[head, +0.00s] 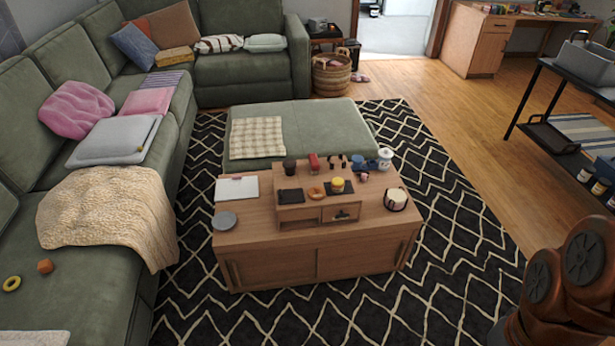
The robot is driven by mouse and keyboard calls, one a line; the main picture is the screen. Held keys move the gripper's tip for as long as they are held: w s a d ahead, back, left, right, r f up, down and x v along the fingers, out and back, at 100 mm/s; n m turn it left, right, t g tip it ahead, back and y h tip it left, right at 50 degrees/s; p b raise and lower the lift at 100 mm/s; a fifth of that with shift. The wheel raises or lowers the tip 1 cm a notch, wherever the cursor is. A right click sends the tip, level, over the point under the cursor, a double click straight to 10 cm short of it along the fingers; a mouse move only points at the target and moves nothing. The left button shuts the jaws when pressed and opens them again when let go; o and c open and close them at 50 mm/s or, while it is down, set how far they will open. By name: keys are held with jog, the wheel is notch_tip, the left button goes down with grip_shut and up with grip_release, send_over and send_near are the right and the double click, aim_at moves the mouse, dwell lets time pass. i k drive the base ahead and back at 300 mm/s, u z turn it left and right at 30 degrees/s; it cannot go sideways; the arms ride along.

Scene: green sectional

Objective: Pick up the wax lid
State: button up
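I cannot single out the wax lid for certain at this size. On the wooden coffee table (265,267), a small yellow round piece (338,183) sits on a dark square tray on the raised box. A white round jar (395,199) with a dark band stands on the table's right side. A white lidded jar (385,158) stands at its back right corner. My gripper is not in view; only copper-coloured links of my arm show at the bottom right.
A green sectional (60,285) runs along the left and back. A green ottoman (305,120) stands behind the table. Dark patterned rug (460,250) lies clear to the table's right. A black shelf (560,150) stands at the far right.

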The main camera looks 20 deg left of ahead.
aim_at(316, 193)
jog(key=u, duration=0.7)
jog(key=i, duration=1.05)
jog(key=u, duration=1.25)
jog(key=i, duration=0.25)
jog(key=u, duration=0.2)
